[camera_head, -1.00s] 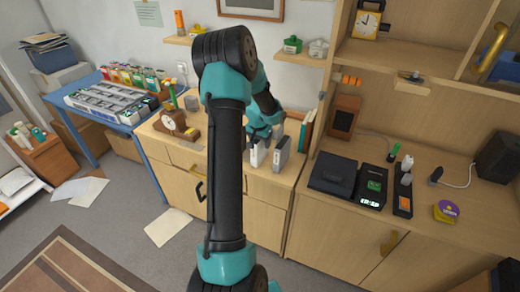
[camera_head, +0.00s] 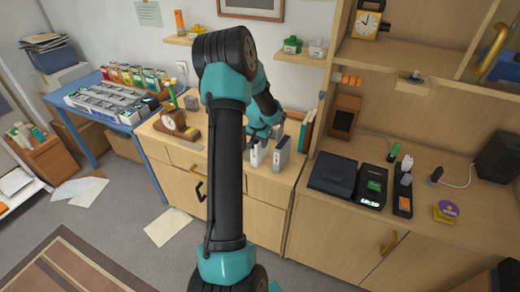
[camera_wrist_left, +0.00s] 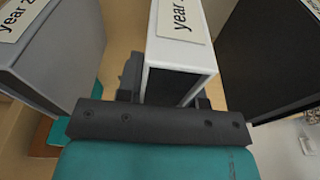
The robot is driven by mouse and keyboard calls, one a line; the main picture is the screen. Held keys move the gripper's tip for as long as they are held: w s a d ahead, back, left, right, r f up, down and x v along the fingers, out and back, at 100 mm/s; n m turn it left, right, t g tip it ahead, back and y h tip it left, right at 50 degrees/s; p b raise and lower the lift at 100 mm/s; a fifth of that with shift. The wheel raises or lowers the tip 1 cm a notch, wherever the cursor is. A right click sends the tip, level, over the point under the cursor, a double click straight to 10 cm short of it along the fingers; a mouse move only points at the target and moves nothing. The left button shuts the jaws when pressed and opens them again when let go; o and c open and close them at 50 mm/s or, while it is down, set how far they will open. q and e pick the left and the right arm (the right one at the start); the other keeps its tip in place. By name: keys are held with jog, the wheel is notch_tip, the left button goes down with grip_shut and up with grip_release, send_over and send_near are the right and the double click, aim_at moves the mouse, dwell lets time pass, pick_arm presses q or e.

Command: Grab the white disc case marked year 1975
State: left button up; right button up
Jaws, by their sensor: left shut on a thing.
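A white disc case (camera_head: 258,157) stands upright on the light wood cabinet, partly hidden by my arm in the head view. The white case (camera_wrist_left: 182,54) also shows in the left wrist view, with a label reading "year" and the rest cut off. My left gripper (camera_head: 262,134) is shut on this white case, with its fingers (camera_wrist_left: 160,99) on either side of it. A grey case (camera_head: 281,154) stands just right of it in the head view. In the left wrist view, a grey case (camera_wrist_left: 65,55) with a "year 2…" label is at left. My right gripper is not in view.
A dark case side (camera_wrist_left: 272,50) is close on the right in the wrist view. Teal and brown books (camera_head: 305,131) stand behind the grey case. A black box (camera_head: 333,175) lies on the right counter.

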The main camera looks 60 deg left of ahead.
pick_arm(q)
jog(key=shift+c, duration=0.3)
jog(key=shift+r, duration=1.9)
jog(key=shift+s+d+r, duration=0.15)
jog(key=shift+d, duration=0.1)
jog(key=s+d+r, duration=0.1)
jog(key=s+d, duration=0.6)
jog(key=d, duration=0.6)
jog(key=shift+d+r, duration=0.2)
jog(key=shift+d, duration=0.15)
